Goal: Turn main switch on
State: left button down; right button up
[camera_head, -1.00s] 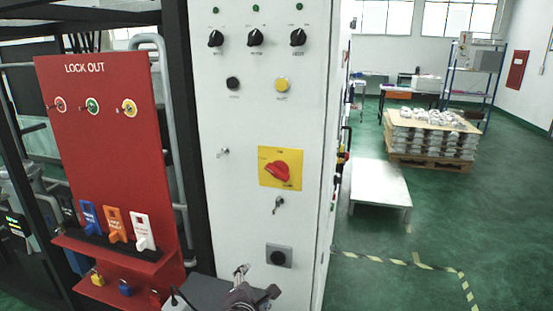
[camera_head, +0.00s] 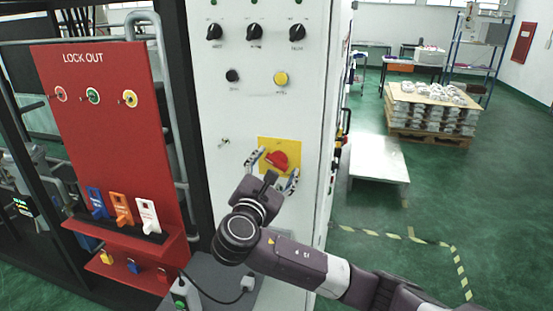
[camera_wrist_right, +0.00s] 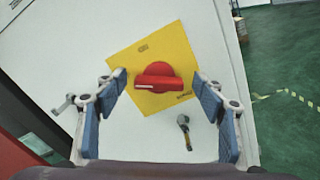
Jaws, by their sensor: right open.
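The main switch is a red rotary knob (camera_head: 277,160) on a yellow plate (camera_head: 292,147) on the white cabinet front. In the right wrist view the red knob (camera_wrist_right: 158,82) sits between the open fingers, its handle bar lying roughly level in the picture. The yellow plate (camera_wrist_right: 178,45) shows around it. My right gripper (camera_head: 272,169) is open in front of the knob, one finger to each side. The right wrist view shows the gripper (camera_wrist_right: 162,85) with a gap between each blue finger pad and the knob. My left gripper is not in view.
A key (camera_wrist_right: 184,126) sticks out of the cabinet below the plate. Black selector knobs (camera_head: 255,32) and a yellow button (camera_head: 281,78) are above. A red lock-out board (camera_head: 95,130) stands at left, and a low white table (camera_head: 376,160) at right.

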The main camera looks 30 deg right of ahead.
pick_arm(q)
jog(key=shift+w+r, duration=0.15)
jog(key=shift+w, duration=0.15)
pick_arm(e)
jog(key=shift+w+d, duration=0.2)
jog(key=shift+w, duration=0.1)
jog(key=c, duration=1.2)
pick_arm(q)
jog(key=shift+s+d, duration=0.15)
pick_arm(e)
jog(key=shift+o, duration=0.2)
jog(key=shift+f, duration=0.1)
